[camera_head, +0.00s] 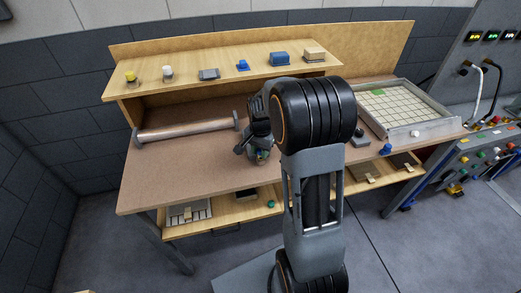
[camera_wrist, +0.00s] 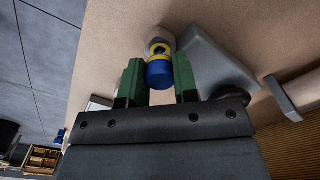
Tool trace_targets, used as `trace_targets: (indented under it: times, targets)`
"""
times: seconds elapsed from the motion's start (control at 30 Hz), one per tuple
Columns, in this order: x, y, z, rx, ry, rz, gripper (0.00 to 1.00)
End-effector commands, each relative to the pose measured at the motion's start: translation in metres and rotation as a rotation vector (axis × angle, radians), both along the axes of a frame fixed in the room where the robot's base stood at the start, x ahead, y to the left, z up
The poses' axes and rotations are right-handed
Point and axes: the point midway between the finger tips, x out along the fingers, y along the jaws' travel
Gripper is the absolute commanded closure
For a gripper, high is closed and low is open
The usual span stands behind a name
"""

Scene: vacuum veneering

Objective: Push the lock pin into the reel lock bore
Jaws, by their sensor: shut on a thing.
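In the wrist view, a blue, round-ended piece (camera_wrist: 160,73) with a yellow ring sits between the green finger pads of my gripper (camera_wrist: 160,85); it looks like the lock pin. My gripper is shut on it. A grey sloped block (camera_wrist: 215,68) stands right beside and behind the pin, perhaps the reel lock. Its bore is not visible, and I cannot tell whether the pin touches it.
The wooden bench (camera_head: 160,185) has a shelf (camera_head: 220,78) with several small items. A framed grid tray (camera_head: 395,108) and a blue knob (camera_head: 385,149) are on the right. The bench's left front is clear. A control panel (camera_head: 485,150) stands far right.

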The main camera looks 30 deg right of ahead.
Motion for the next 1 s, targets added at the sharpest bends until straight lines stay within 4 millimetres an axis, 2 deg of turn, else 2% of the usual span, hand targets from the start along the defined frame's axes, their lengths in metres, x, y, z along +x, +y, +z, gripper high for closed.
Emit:
trace_targets:
  times: [0.53,0.57,0.87,1.0]
  targets:
    - [0.0,0.0,-0.015,0.001,0.001,0.0,1.0]
    - [0.0,0.0,-0.015,0.0,0.0,0.0,0.71]
    - [0.0,0.0,-0.014,0.001,0.001,0.0,0.43]
    - [0.0,0.0,-0.014,0.0,0.001,0.0,0.43]
